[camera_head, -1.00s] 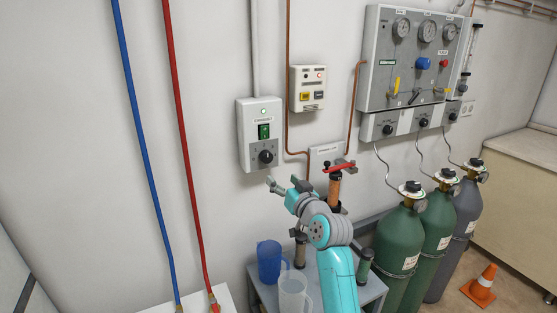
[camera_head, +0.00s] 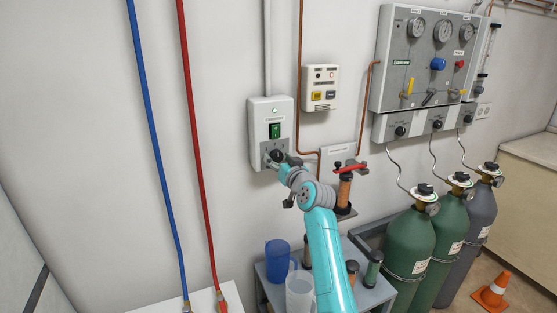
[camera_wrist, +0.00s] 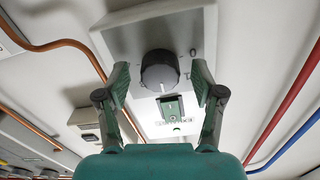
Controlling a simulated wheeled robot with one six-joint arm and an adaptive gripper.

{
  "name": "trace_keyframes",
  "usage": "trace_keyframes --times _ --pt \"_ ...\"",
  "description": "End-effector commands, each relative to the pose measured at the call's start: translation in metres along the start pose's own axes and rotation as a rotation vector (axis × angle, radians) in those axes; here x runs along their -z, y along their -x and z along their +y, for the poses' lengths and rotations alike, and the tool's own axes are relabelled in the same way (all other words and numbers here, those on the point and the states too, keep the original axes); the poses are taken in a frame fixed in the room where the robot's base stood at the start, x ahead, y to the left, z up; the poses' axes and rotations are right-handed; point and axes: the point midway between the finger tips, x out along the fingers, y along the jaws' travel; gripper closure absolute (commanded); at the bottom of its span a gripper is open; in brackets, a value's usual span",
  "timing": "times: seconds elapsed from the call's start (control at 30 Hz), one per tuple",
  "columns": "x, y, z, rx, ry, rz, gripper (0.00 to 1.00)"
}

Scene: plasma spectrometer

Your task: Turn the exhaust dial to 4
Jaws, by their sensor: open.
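The exhaust control box (camera_head: 258,118) is a pale box on the wall with a lit green lamp and a green switch (camera_head: 274,130). Its black round exhaust dial (camera_head: 277,156) sits low on the front, partly covered by my gripper in the head view. In the wrist view the dial (camera_wrist: 160,70) appears between the fingers of my gripper (camera_wrist: 161,82), which is open with one finger on each side. Gaps show between the fingers and the dial. The dial's number marks are too small to read.
A beige box (camera_head: 320,88) with buttons and a copper pipe (camera_head: 301,60) are right of the control box. A red-handled valve (camera_head: 350,169) is close to my arm. Below stands a cart (camera_head: 372,297) with blue and clear jugs. Gas cylinders (camera_head: 411,245) stand at right.

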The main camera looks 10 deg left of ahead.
Motion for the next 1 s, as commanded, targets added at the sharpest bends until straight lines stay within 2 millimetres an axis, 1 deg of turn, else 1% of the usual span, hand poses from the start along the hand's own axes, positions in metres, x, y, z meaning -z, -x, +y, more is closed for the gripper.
trace_keyframes --times 0.13,0.4,0.43,0.47,0.5,0.57,0.6,0.67,1.0 --pt "-0.0002 -0.0058 0.0001 -0.001 -0.001 0.0 0.32" --pt "-0.0002 -0.0067 0.0002 -0.001 -0.001 0.0 0.32" --pt "-0.0002 -0.0067 0.0002 -0.001 -0.001 0.0 0.35" --pt "-0.0002 -0.0067 0.0003 -0.001 -0.001 0.0 0.42" --pt "-0.0002 -0.0066 0.0002 -0.001 -0.001 0.0 0.52" --pt "-0.0003 -0.0066 0.0002 -0.001 -0.001 0.0 0.67" --pt "-0.0003 -0.0066 0.0002 -0.001 -0.001 0.0 0.77" --pt "-0.0003 -0.0066 0.0002 -0.001 -0.001 0.0 0.92" --pt "-0.0004 -0.0065 0.0001 -0.001 -0.039 0.0 0.93"
